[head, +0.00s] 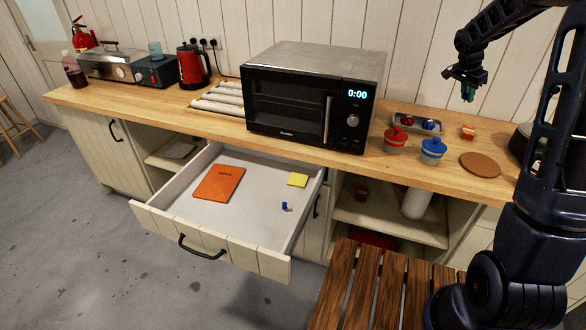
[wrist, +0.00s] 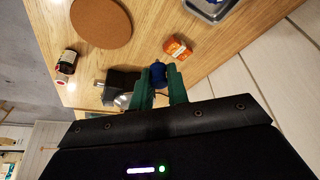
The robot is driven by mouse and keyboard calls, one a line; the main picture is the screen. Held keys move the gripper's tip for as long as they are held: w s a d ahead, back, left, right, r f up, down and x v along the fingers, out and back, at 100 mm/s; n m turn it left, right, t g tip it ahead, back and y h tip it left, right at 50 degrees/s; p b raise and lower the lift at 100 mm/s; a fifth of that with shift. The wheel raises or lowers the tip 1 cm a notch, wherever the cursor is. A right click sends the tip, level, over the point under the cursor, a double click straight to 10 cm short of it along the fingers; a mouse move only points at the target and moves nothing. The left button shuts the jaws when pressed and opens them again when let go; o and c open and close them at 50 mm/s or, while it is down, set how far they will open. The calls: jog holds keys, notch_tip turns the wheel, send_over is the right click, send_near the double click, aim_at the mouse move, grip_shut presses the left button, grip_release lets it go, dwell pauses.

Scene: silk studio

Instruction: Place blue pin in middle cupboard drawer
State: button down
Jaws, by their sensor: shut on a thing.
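My gripper (head: 467,92) is raised above the right part of the counter. In the wrist view its green fingers (wrist: 160,92) are shut on a small, dark blue, rounded thing that looks like a blue pin (wrist: 158,74); the fingers partly hide it. The cupboard drawer (head: 240,215) under the counter is pulled open, well to the left of my gripper and below it. Inside lie an orange notebook (head: 219,183), a yellow note pad (head: 298,180) and another small blue pin (head: 286,206), near the drawer's right front.
A microwave (head: 312,98) stands on the counter above the drawer. Right of it are a red-lidded jar (head: 395,140), a blue-lidded jar (head: 432,152), a metal tray (head: 416,123), an orange box (head: 468,132) and a cork mat (head: 480,164). A slatted wooden seat (head: 365,290) stands in front.

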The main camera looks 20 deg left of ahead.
notch_tip(320, 180, up, 18)
jog(key=s+a+n+t+y, duration=0.1)
jog(key=a+n, duration=0.2)
jog(key=a, duration=0.6)
jog(key=s+a+n+y, duration=0.1)
jog(key=s+a+n, duration=0.1)
jog(key=a, duration=0.8)
jog(key=n+y, duration=0.5)
jog(key=n, duration=0.9)
send_over(275, 193)
jog(key=d, duration=0.1)
jog(key=shift+g, duration=0.4)
jog(key=f, duration=5.3)
jog(key=shift+s, duration=0.4)
jog(key=c, duration=1.4)
grip_release()
jog(key=shift+o, duration=0.2)
